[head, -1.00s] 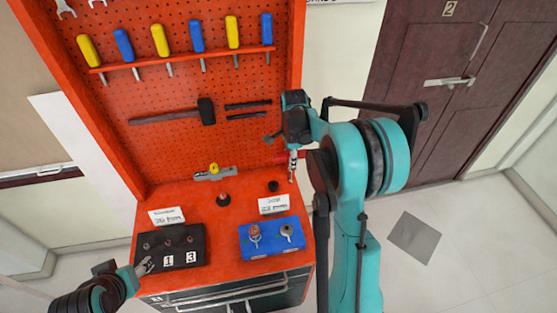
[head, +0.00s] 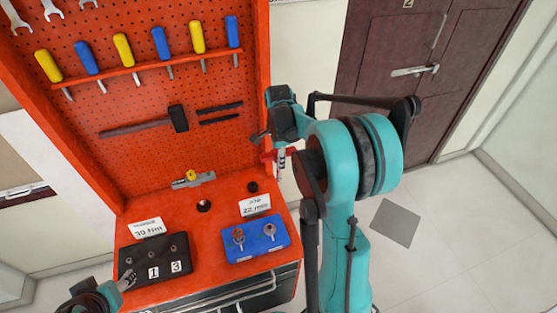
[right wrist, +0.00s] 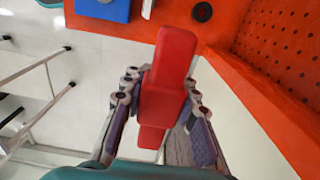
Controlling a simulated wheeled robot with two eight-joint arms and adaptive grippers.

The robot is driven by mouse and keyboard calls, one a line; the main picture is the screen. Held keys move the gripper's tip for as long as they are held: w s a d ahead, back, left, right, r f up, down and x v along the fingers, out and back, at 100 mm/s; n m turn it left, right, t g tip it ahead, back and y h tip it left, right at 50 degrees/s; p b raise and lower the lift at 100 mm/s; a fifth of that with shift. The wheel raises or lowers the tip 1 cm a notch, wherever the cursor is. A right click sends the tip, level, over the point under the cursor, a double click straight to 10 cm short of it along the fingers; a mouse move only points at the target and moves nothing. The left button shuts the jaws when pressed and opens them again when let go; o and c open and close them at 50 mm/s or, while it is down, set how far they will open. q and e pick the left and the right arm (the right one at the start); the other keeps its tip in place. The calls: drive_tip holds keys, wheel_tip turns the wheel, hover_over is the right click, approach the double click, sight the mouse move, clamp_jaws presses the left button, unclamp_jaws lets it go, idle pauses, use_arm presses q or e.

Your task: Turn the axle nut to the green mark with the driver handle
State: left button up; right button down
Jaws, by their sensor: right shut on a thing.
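My right gripper (head: 281,160) is in the air at the right edge of the orange bench. In the right wrist view it (right wrist: 160,88) is shut on a red handle (right wrist: 172,62), which also shows in the head view (head: 268,156). My left gripper (head: 127,278) is low at the left, by the front left corner of a black block (head: 137,251) with small studs or nuts and labels 1 and 3; its jaw opening is too small to tell. I cannot make out which part is the axle nut. No green mark shows.
A blue tray (head: 238,254) holds two small parts. Two white cards, a grey tool with a yellow part (head: 205,179) and two dark round pieces are on the bench. The orange pegboard (head: 150,105) behind holds screwdrivers and a hammer. Open floor lies right.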

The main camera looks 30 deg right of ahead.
sight(275, 151)
use_arm(q)
drive_tip(key=shift+r, duration=0.15)
use_arm(e)
drive_tip(key=shift+r, duration=0.15)
use_arm(q)
drive_tip(key=shift+r+p, duration=1.35)
drive_tip(key=shift+p, duration=0.1)
use_arm(e)
drive_tip(key=shift+w+a+r, duration=0.15)
drive_tip(key=shift+w+r, duration=0.1)
drive_tip(key=shift+r, duration=0.75)
drive_tip(key=shift+w+a+r, duration=0.1)
drive_tip(key=shift+w+r, duration=0.1)
drive_tip(key=shift+r, duration=0.75)
drive_tip(key=shift+a, duration=0.1)
